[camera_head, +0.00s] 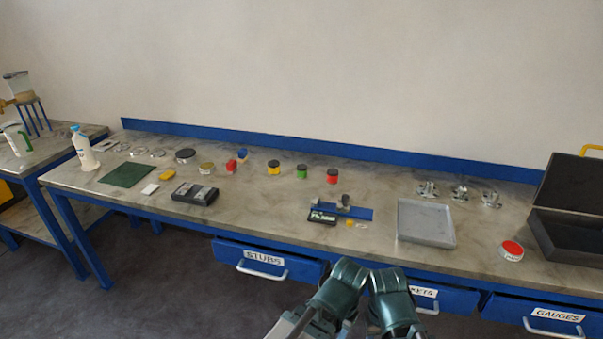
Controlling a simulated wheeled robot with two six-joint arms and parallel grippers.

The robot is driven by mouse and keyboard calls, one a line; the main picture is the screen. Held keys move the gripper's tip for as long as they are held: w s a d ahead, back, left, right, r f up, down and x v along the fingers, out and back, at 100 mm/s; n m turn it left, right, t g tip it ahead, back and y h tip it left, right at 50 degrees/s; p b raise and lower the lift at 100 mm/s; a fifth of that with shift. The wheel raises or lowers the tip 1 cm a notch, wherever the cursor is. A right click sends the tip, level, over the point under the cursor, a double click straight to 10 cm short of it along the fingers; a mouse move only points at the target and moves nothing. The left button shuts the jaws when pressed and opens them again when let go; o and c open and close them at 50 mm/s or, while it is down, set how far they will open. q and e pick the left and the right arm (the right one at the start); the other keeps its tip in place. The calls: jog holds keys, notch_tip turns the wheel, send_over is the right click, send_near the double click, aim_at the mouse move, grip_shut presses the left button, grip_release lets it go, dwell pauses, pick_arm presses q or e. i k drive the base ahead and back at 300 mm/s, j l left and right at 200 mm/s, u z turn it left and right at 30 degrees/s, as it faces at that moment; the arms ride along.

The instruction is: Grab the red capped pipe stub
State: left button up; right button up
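The red capped pipe stub (332,176) stands upright on the grey workbench, at the right end of a short row of capped stubs. Beside it are a green capped stub (302,172) and a yellow capped stub (273,167). All of them stand apart, and nothing touches the red one. Two dark teal parts of my arms show at the bottom centre, in front of the bench edge and well short of the stubs. No gripper fingers can be made out on either arm.
A blue fixture (345,210) lies in front of the red stub. A grey tray (426,222), metal flanges (459,192), a red-topped tin (511,250) and an open black case (570,235) are to the right. A black device (195,194) and green mat (127,174) lie left.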

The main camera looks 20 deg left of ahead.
aim_at(333, 175)
jog(key=j+z, duration=0.15)
jog(key=z, duration=0.3)
jog(key=i+j+z, duration=0.1)
jog(key=j+z, duration=0.15)
jog(key=z, duration=0.25)
jog(key=j+z, duration=0.15)
jog(key=j, duration=0.3)
jog(key=k+j+z, duration=0.2)
jog(key=j, duration=0.25)
jog(key=j+z, duration=0.15)
jog(key=j, duration=0.35)
jog(key=j+z, duration=0.15)
jog(key=j, duration=0.25)
jog(key=k, duration=0.05)
